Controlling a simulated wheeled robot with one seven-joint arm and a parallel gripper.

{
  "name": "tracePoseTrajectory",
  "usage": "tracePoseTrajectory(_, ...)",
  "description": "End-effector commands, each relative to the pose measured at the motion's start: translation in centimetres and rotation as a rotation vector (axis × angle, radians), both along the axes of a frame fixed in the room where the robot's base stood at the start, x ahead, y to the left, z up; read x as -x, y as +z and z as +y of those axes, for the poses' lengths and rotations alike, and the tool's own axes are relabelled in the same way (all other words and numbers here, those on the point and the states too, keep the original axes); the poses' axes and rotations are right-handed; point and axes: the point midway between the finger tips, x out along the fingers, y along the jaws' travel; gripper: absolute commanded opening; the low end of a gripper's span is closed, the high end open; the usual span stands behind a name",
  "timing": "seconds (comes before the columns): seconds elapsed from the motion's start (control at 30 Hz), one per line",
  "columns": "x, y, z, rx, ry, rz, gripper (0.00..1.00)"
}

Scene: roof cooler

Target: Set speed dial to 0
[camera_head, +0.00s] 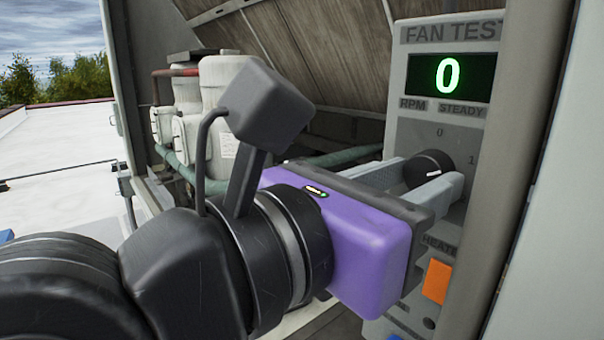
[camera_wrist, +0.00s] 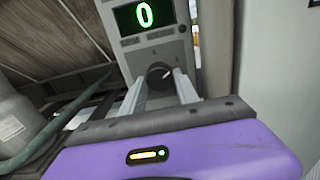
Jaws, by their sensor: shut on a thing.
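The speed dial (camera_head: 428,168) is a round black knob with a white pointer mark on the grey fan test panel (camera_head: 418,122). The numbers 0 and 1 are printed above and to the right of it. My gripper (camera_head: 425,175) is shut on the dial, one finger on each side. In the wrist view the dial (camera_wrist: 159,76) sits between the two fingers. The display (camera_head: 449,76) reads a green 0, with RPM and STEADY printed below. Part of the dial and its scale is hidden by the fingers.
An orange heater switch (camera_head: 437,281) is on the panel below my gripper. A grey cabinet edge (camera_head: 520,190) stands close on the right. Grey tanks (camera_head: 225,120) and a green pipe (camera_head: 345,156) are behind my arm.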

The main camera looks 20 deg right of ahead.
Motion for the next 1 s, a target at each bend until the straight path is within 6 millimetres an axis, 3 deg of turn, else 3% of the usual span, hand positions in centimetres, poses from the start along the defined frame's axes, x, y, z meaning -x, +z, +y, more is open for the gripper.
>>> tracePoseTrajectory(0.37, 0.05, -0.19, 0.02, 0.028, 0.000, 0.087, 0.00)
tracePoseTrajectory(1.0, 0.12, -0.18, 0.00, 0.202, 0.002, 0.624, 0.00)
